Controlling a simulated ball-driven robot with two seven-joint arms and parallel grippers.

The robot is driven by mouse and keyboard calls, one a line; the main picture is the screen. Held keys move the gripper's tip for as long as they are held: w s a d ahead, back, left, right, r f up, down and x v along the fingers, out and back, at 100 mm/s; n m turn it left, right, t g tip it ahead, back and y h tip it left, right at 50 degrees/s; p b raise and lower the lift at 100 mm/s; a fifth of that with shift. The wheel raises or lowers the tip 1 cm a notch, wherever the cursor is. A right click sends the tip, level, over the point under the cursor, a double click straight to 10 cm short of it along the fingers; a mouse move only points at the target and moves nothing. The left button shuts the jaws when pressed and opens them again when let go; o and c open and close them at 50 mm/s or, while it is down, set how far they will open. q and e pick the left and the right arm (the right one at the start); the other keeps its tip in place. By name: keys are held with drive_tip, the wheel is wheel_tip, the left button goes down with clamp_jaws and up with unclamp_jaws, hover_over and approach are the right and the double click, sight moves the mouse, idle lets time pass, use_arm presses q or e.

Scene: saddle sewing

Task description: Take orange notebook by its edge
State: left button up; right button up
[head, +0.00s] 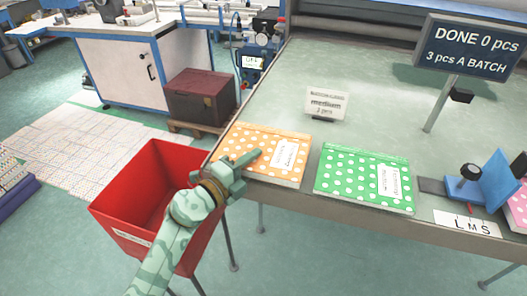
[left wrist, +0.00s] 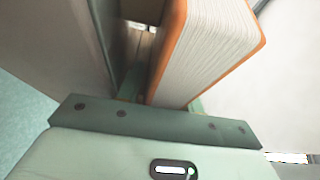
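The orange notebook (head: 268,150) with white dots and a white label lies flat at the left front corner of the table. My left gripper (head: 241,164) is at its left front edge, with one finger over the cover. In the left wrist view the notebook's white page block and orange cover edges (left wrist: 205,50) stand between the fingers. A gap shows between the cover and the left finger, so the gripper looks open around the edge. The other finger is mostly hidden behind the notebook. My right gripper is out of view.
A green dotted notebook (head: 362,180) lies to the right of the orange one. A small "medium" sign (head: 326,104) stands behind them. A red bin (head: 150,190) stands below the table's left edge. A blue stand (head: 490,182) is at the right.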

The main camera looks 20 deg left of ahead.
use_arm(q)
clamp_jaws()
